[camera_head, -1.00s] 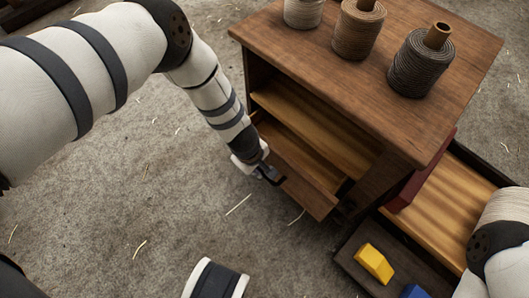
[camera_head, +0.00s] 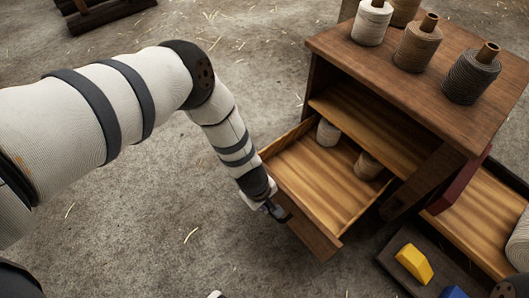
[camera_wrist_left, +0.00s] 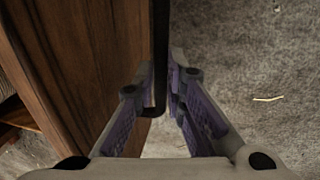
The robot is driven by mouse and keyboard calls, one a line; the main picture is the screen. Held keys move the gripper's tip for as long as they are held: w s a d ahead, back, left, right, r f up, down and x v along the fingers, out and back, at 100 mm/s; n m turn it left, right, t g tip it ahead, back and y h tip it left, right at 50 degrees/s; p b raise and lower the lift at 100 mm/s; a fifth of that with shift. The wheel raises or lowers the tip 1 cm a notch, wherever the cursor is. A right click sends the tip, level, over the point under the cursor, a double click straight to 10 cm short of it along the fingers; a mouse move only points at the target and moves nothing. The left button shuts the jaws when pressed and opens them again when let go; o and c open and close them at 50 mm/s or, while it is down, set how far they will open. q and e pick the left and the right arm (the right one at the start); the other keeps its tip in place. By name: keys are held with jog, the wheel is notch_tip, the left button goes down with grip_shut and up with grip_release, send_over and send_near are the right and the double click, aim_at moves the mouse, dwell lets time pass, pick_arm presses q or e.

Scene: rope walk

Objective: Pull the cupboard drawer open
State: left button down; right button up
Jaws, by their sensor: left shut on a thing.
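The wooden cupboard (camera_head: 430,75) stands at the upper right in the head view. Its drawer (camera_head: 318,180) is pulled well out, and two spools, one pale (camera_head: 328,132) and one tan (camera_head: 367,166), show inside it. My left gripper (camera_head: 277,210) is at the drawer's front panel, shut on the dark bar handle (camera_wrist_left: 160,60). In the left wrist view the fingers (camera_wrist_left: 160,105) sit either side of this bar, with the drawer's wooden front (camera_wrist_left: 85,60) at the left. My right gripper is out of view.
Several thread spools (camera_head: 415,45) stand on the cupboard top. At the right, a dark tray (camera_head: 395,262) holds a yellow block (camera_head: 414,263) and a blue block (camera_head: 453,292). The floor (camera_head: 150,220) in front of the drawer looks clear apart from straw.

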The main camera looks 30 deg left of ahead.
pick_arm(q)
jog(key=shift+s, duration=0.2)
jog(key=c, duration=1.7)
grip_release()
jog(key=shift+o, duration=0.2)
notch_tip(320, 180, up, 12)
jog(key=s, duration=0.2)
jog(key=shift+a, duration=0.4)
jog(key=shift+f, duration=0.15)
